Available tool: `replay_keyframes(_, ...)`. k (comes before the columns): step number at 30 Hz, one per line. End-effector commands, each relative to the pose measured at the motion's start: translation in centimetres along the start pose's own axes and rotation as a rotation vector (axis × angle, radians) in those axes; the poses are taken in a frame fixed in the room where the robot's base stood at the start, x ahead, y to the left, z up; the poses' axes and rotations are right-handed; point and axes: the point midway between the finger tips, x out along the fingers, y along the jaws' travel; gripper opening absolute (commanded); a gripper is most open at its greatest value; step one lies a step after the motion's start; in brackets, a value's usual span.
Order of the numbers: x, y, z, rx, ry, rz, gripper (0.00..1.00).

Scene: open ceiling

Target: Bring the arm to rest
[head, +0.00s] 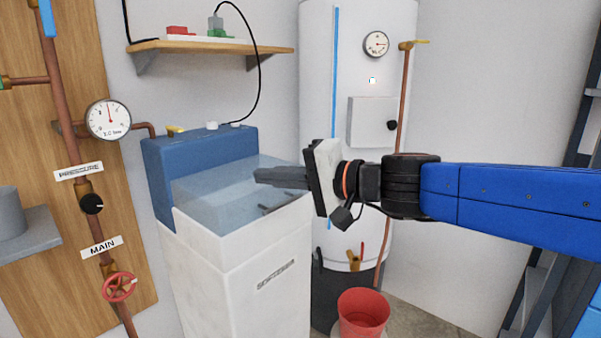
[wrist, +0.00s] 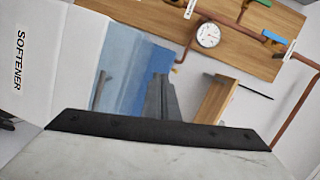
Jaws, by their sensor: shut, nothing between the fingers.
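My gripper (head: 281,178) is at the end of my blue arm, which reaches in from the right in the head view. Its fingers are shut with nothing between them and point left. They appear over the softener (head: 246,270), a white cabinet with a blue back part and a clear lid area. I cannot tell whether the fingers touch it. In the wrist view the shut fingers (wrist: 162,98) stand in front of the softener's blue part, and the softener (wrist: 50,60) shows its label at the left.
A white tank (head: 360,110) with a gauge and copper pipe stands behind my gripper. A red bucket (head: 363,313) is on the floor. A wooden shelf (head: 215,46) is above the softener. A board with pipes, a gauge (head: 108,120) and a red valve wheel (head: 119,287) is at left.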

Motion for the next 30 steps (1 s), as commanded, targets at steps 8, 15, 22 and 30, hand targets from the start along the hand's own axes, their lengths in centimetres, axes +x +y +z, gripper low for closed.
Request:
replay_keyframes(8, -5.8, 6.9, 1.7, -0.189, -0.052, 0.205, 0.0)
replay_keyframes(15, -12.6, 15.3, 3.1, -0.341, -0.102, 0.475, 0.0)
replay_keyframes(22, -20.8, 23.2, 3.8, -0.443, -0.132, 0.778, 0.0)
replay_keyframes(30, -30.6, 30.0, 4.2, -0.507, -0.142, 1.122, 0.0)
